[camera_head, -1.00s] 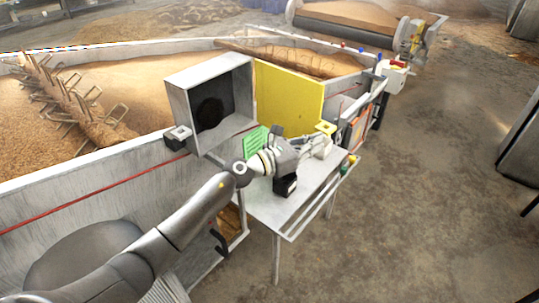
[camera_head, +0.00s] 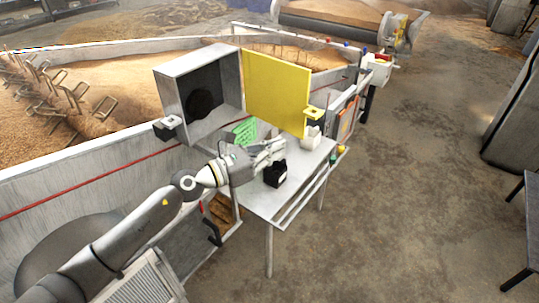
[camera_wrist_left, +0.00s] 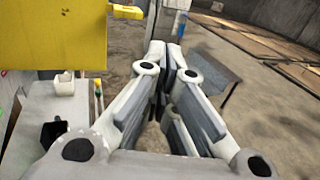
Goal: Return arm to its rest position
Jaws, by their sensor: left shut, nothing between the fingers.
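My left arm comes in from the lower left of the head view. My left gripper (camera_head: 280,150) is shut and empty above the small grey table (camera_head: 262,205), close to the open grey box with the yellow door (camera_head: 275,90). In the left wrist view the two fingers (camera_wrist_left: 168,65) meet at their tips, with nothing between them. My right gripper is in neither view.
A black holder (camera_head: 275,174), a white cup (camera_head: 310,136) and a green rack (camera_head: 243,131) are on the table. The grey box (camera_head: 169,95) is mounted on the wall of a large grain trough.

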